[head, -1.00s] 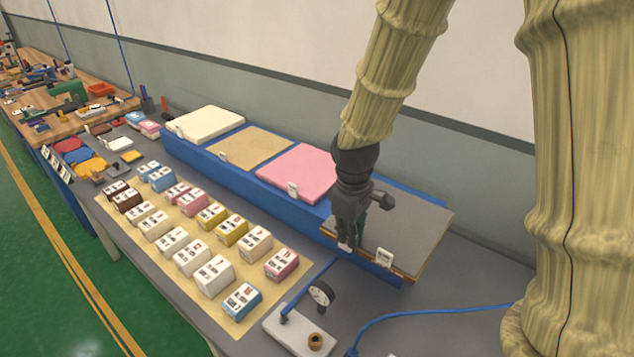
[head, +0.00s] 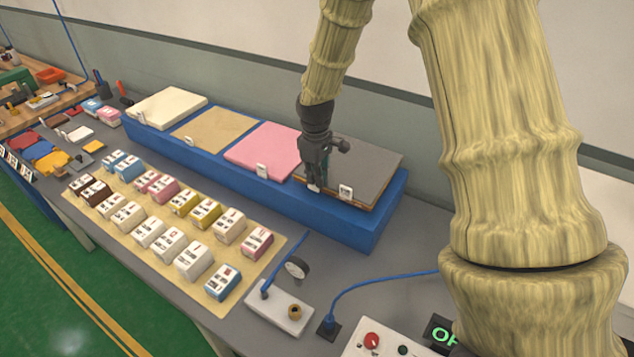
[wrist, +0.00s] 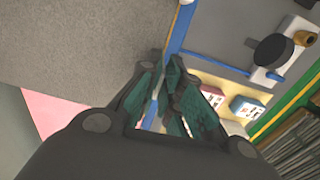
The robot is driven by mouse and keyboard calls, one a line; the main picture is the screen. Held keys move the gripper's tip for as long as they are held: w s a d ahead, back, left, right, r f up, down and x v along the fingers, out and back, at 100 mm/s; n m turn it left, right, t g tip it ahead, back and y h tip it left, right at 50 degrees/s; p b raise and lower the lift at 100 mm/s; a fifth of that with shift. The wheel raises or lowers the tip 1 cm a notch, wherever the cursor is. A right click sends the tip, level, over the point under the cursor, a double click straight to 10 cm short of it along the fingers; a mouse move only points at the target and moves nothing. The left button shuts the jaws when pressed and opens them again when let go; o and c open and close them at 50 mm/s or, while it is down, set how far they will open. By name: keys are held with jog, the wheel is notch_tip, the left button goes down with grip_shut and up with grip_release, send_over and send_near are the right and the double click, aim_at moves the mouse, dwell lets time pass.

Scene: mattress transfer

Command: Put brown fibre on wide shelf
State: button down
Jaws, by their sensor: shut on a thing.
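My gripper (head: 314,186) is shut at the front left edge of a grey-topped slab (head: 365,165) with a brown edge. The slab lies flat, or nearly so, at the right end of the long blue raised shelf (head: 345,230). In the wrist view the fingers (wrist: 168,78) meet at the slab's edge, and the grey top (wrist: 75,45) fills the upper left; the exact grip is partly hidden. A tan-brown slab (head: 215,134) lies on the shelf between the cream and pink ones. I cannot tell which slab is the brown fibre.
A pink slab (head: 265,150) is just left of my gripper, and a cream slab (head: 166,107) is at the far left. Small boxes stand on a beige mat (head: 215,300) in front. A dial gauge (head: 295,268) and a control box (head: 390,343) stand nearer. A wall rises behind.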

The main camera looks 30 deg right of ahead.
aim_at(317, 191)
jog(key=shift+f+p, duration=0.9)
jog(key=shift+f, duration=0.7)
jog(key=c, duration=1.6)
grip_release()
jog(key=shift+f, duration=0.1)
jog(key=shift+s+a+r+b, duration=0.1)
jog(key=shift+r+b, duration=1.15)
jog(key=shift+r, duration=1.8)
jog(key=shift+a+r+b, duration=0.1)
jog(key=shift+r+b, duration=1.15)
jog(key=shift+r, duration=1.8)
